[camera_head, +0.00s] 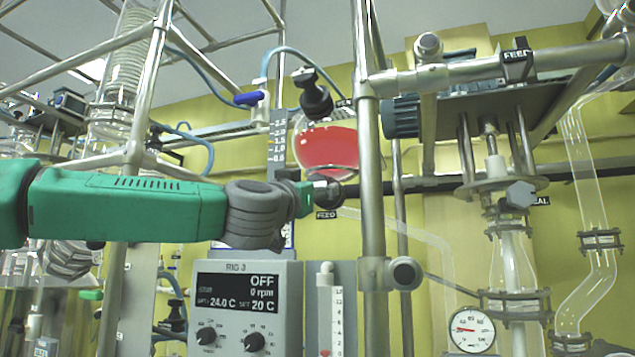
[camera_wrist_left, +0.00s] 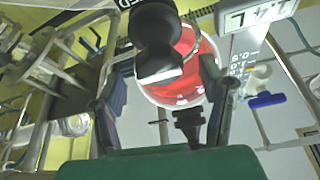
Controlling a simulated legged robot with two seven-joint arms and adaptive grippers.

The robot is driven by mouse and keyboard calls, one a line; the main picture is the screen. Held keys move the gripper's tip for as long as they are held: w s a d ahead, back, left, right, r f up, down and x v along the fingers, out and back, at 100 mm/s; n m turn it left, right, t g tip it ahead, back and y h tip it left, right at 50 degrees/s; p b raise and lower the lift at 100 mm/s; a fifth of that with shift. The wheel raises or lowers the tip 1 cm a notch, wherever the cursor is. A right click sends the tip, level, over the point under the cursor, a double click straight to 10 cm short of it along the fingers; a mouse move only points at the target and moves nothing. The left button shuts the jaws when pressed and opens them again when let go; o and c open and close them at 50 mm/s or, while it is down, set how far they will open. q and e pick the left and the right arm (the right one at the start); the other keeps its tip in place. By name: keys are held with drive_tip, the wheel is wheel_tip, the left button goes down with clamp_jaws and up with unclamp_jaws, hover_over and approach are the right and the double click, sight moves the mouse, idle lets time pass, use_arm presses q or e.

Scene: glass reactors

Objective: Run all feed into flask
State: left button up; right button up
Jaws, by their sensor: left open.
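The round glass feed vessel (camera_head: 328,148) holds red liquid and has a black cap (camera_head: 314,92) on top. A black valve knob (camera_head: 327,191) sits under it, above a FEED label (camera_head: 326,215). My left gripper (camera_head: 312,196) is at this knob. In the left wrist view the open fingers of my left gripper (camera_wrist_left: 165,92) stand either side of the dark knob (camera_wrist_left: 155,45), with the red vessel (camera_wrist_left: 185,80) behind. I cannot tell whether a finger touches the knob. A receiving flask cannot be made out. My right gripper is out of view.
A vertical steel post (camera_head: 370,180) stands just right of the knob. The RIG 3 control box (camera_head: 247,305) is below my arm, its display reading OFF, 0 rpm. Glass tubing (camera_head: 590,190) and a round gauge (camera_head: 472,329) are at the right. A blue clip (camera_head: 248,98) is upper left.

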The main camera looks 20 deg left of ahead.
use_arm(q)
drive_tip(key=shift+p+x, duration=0.3)
drive_tip(key=shift+x, duration=1.2)
drive_tip(key=shift+d, duration=0.1)
drive_tip(key=shift+c, duration=0.3)
drive_tip(key=c, duration=1.1)
drive_tip(key=shift+n+y, duration=0.4)
drive_tip(key=shift+n, duration=0.1)
